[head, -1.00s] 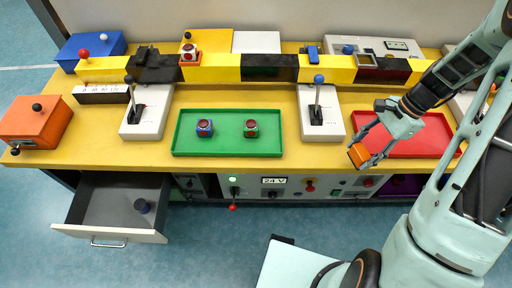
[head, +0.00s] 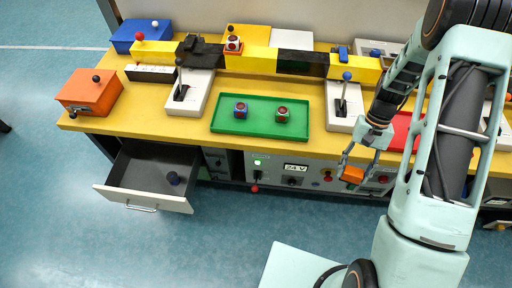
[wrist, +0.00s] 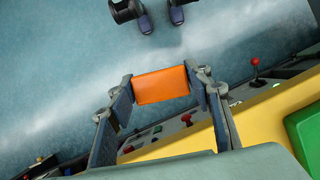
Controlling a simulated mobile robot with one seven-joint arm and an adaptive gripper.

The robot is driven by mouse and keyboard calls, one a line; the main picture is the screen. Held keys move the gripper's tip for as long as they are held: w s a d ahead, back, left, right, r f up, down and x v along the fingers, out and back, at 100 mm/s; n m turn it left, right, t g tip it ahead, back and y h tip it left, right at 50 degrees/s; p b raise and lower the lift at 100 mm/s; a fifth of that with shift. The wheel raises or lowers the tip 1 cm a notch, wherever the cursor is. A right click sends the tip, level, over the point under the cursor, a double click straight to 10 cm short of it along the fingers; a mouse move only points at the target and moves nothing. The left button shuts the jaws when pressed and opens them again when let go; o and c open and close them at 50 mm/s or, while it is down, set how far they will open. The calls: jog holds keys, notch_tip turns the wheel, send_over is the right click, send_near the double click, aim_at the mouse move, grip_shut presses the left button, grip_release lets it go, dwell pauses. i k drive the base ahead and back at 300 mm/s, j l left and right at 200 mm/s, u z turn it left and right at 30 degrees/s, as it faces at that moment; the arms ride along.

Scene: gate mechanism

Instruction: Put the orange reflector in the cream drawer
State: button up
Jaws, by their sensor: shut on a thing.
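The orange reflector (wrist: 161,85) is a small orange block held between the two fingers of my gripper (head: 353,172). In the head view the orange reflector (head: 352,174) hangs in front of the bench's front edge, above the floor. The cream drawer (head: 150,198) is pulled out at the lower left of the bench, with a grey inside and a metal handle. My gripper is well to the right of the drawer.
The yellow bench (head: 300,146) carries a green tray (head: 262,127) with two cubes, a red tray (head: 405,130), levers and an orange box (head: 90,92) at the left. A control panel (head: 295,170) fills the front below. The floor before the drawer is clear.

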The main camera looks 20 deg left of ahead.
aim_at(158, 181)
jog(key=j+u, duration=0.5)
jog(key=u, duration=0.15)
jog(key=j+u, duration=0.25)
jog(key=j, duration=0.9)
jog(key=i+j+u, duration=0.1)
jog(key=j, duration=0.4)
jog(key=i+j, duration=0.15)
jog(key=j, duration=0.35)
